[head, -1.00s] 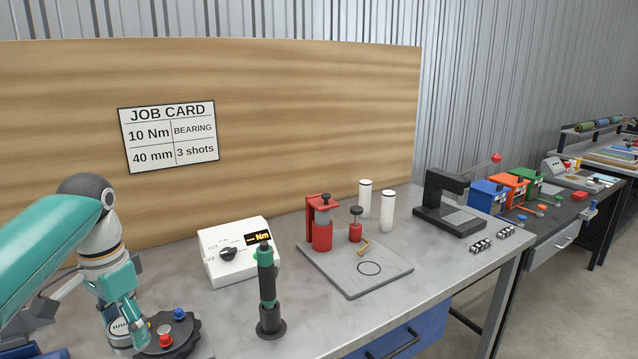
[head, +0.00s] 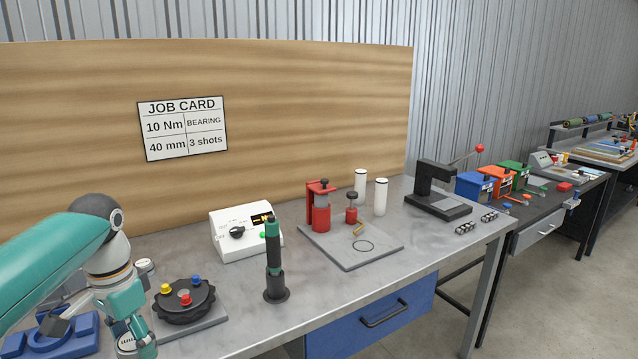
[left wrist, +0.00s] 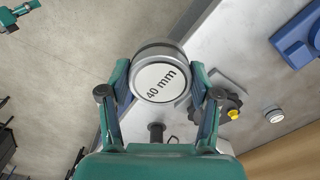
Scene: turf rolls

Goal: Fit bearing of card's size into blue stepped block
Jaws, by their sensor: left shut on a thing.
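My left gripper (head: 128,342) is low at the left of the head view. In the left wrist view it (left wrist: 158,100) is shut on a round bearing (left wrist: 160,81) marked "40 mm", held between the two fingers. The blue stepped block (head: 82,322) lies at the bottom left of the head view, left of the gripper and apart from it. It also shows at the upper right of the left wrist view (left wrist: 293,40), partly cut off. The job card (head: 183,128) reads bearing 40 mm. A teal part, perhaps my right gripper (left wrist: 14,16), is at the wrist view's top left corner, too small to read.
A black round fixture (head: 183,301) with coloured knobs stands right of the left gripper. Another small round piece (left wrist: 274,115) lies on the bench near the blue block. A green-handled upright tool (head: 274,260) and a white Nm box (head: 246,231) stand farther right.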

